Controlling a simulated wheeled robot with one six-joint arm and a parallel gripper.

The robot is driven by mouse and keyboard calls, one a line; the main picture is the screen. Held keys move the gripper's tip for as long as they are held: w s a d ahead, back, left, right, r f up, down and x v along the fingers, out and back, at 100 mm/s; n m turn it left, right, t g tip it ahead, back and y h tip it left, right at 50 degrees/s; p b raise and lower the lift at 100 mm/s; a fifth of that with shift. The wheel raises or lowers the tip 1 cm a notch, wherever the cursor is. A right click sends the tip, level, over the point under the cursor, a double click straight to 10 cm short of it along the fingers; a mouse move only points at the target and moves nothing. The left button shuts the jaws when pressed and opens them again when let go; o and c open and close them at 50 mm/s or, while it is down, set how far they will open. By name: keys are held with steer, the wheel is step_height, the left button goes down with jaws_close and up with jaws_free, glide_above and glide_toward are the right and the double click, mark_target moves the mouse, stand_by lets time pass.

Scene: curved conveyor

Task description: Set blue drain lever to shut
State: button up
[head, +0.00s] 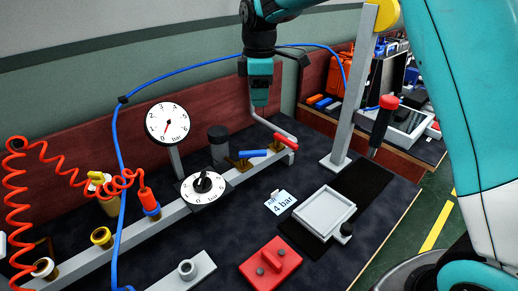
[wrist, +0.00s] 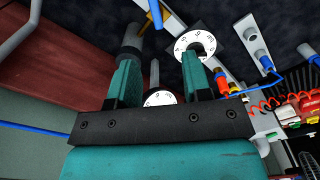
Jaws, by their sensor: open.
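The blue lever (head: 253,154) sits on a brass valve (head: 240,164) on the grey rail, right of the black-knobbed dial. Its handle points to the right, roughly along the rail. A red lever (head: 286,141) is on the neighbouring valve to its right. My gripper (head: 260,100) hangs above and behind the blue lever, apart from it, pointing down. In the wrist view my gripper (wrist: 158,70) has its two teal fingers spread with nothing held between them.
A round gauge (head: 167,123) on a post and a dark grey cylinder (head: 218,144) stand left of the levers. A bent grey pipe (head: 272,126) rises close to my gripper. A grey upright post (head: 352,90) stands to the right. A white tray (head: 324,212) lies in front.

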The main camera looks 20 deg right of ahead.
mark_target(259, 151)
steer(key=f, duration=0.6)
steer(key=f+p, duration=0.1)
steer(key=f, duration=0.5)
steer(key=w+f, duration=0.1)
steer(key=f, duration=0.5)
steer(key=shift+w+d, duration=0.1)
steer(key=shift+d, duration=0.15)
jaws_close()
